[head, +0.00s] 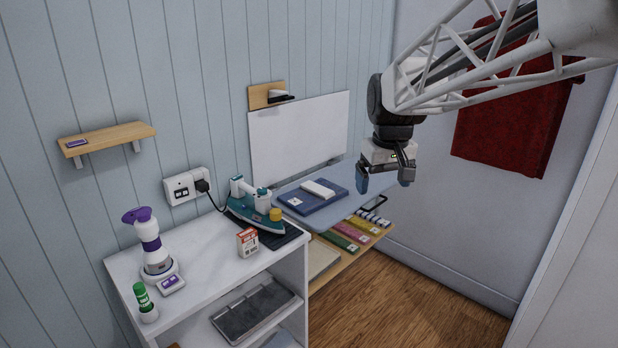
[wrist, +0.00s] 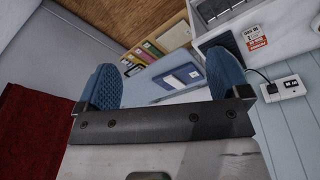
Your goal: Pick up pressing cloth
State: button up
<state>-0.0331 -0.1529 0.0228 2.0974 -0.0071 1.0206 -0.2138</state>
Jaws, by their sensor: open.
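A flat, dark blue folded piece (head: 297,201), which looks like the pressing cloth, lies on the pale blue board (head: 345,206) by the back wall. It has a small white label, and a white block (head: 318,188) lies on top of it. It also shows in the wrist view (wrist: 171,82), beyond the fingers. My gripper (head: 385,178) is open and empty, with blue pads on its fingers. It hangs to the right of the blue piece, apart from it. In the wrist view my gripper (wrist: 162,78) frames the board between its two fingers.
A teal iron (head: 252,212) with a cord stands on the white cabinet left of the board, next to a red-and-white box (head: 247,242). Several coloured folded pieces (head: 352,232) lie below the board's front. A red cloth (head: 515,120) hangs on the right wall.

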jog(key=w+a+n, duration=0.2)
jog(key=w, duration=1.3)
jog(key=n+g, duration=0.2)
jog(key=n, duration=0.2)
send_over(320, 189)
jog(key=f, duration=2.1)
jog(key=shift+s+f, duration=0.25)
jog(key=shift+s, duration=0.05)
jog(key=shift+w+f, duration=0.25)
jog(key=shift+f, duration=1.3)
jog(key=shift+f, duration=2.6)
